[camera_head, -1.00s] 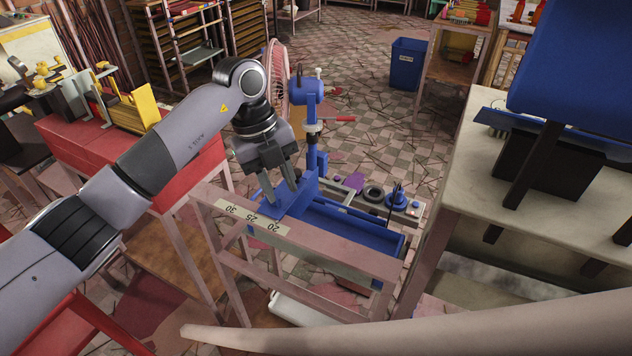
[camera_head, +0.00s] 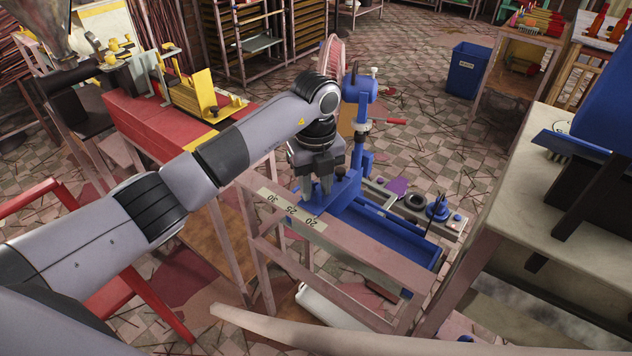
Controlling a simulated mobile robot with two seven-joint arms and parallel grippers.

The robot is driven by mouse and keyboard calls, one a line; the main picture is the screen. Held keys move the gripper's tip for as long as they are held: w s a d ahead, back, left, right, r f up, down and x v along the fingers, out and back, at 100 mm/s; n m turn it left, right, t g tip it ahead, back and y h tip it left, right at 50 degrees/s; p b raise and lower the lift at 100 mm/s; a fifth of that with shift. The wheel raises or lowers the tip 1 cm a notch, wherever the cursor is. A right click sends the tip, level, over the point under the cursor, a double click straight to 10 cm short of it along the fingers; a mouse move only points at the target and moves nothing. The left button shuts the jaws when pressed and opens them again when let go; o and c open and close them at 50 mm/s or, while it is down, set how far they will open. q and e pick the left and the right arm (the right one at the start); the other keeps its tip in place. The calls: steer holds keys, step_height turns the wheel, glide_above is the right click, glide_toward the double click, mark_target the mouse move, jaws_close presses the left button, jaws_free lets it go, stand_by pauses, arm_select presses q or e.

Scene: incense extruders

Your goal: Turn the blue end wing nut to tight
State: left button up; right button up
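The blue end piece (camera_head: 345,190) is a plate on the frame beside a scale strip (camera_head: 290,211) marked 30, 25 and 20. I cannot make out a wing nut clearly; a small dark knob (camera_head: 340,172) shows at the blue piece, just right of my gripper. My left gripper (camera_head: 318,193) points down with its fingertips low over the blue piece. The fingers cover part of it, and I cannot tell whether they touch or hold anything. My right gripper is not in view.
A red table (camera_head: 150,125) stands left, and a pale workbench (camera_head: 545,195) right.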

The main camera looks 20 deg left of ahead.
arm_select(q)
jaws_close()
